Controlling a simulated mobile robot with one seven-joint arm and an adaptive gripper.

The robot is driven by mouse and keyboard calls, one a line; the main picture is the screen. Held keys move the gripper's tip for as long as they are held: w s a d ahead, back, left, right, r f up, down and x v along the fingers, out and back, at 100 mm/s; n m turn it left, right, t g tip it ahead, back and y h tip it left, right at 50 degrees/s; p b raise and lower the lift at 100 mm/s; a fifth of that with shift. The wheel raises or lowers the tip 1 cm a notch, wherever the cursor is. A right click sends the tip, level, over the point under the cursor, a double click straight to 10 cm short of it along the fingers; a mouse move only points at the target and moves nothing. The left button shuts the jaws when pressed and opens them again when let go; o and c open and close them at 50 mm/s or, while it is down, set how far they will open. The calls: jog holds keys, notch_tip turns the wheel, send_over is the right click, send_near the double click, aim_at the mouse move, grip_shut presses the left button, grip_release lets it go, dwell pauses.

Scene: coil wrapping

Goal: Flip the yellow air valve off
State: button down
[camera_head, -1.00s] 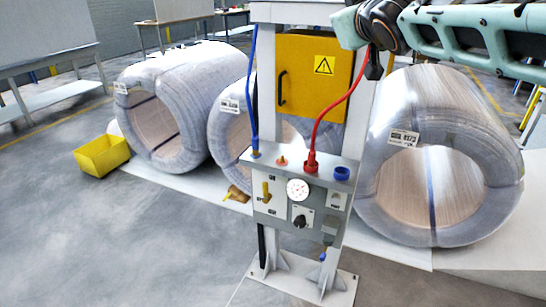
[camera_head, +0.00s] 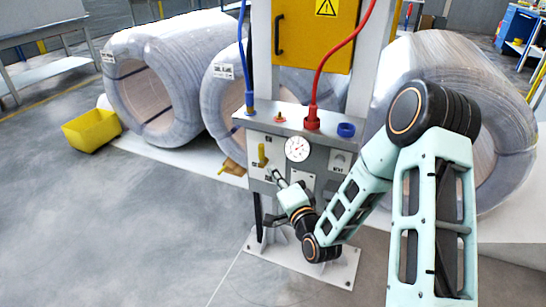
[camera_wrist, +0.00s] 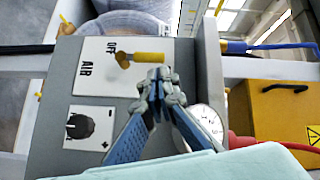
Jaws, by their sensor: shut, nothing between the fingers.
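The yellow air valve handle (camera_head: 262,155) stands upright on the left of the grey control panel, over a white AIR plate. In the wrist view, which is turned sideways, the yellow handle (camera_wrist: 150,57) runs right from its pivot, and the OFF mark (camera_wrist: 112,45) sits by the pivot end. My gripper (camera_head: 277,178) is at the panel front, just right of and below the handle. In the wrist view my gripper (camera_wrist: 157,76) is shut and empty, its tips close beside the handle. I cannot tell whether they touch it.
A pressure gauge (camera_head: 298,149) is right of the valve. A black knob (camera_wrist: 77,126) on a white plate shows in the wrist view. A blue hose (camera_head: 248,60) and a red hose (camera_head: 322,75) rise from the panel top. A yellow cabinet (camera_head: 320,45) and wrapped coils (camera_head: 160,75) stand behind.

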jog(key=d+m+h, duration=0.1)
jog(key=s+d+f+m+h, duration=0.1)
jog(key=m, duration=0.1)
jog(key=d+m+t+h, duration=0.1)
jog(key=m, duration=0.1)
jog(key=shift+s+d+f, duration=0.4)
jog(key=shift+w, duration=0.1)
jog(key=b, duration=0.2)
send_near(263, 154)
jog(key=w+d, duration=0.3)
jog(key=w, duration=0.2)
jog(key=a, duration=0.1)
jog(key=w+a, duration=0.2)
jog(key=shift+a+r+b, duration=0.3)
jog(key=shift+a+b, duration=0.05)
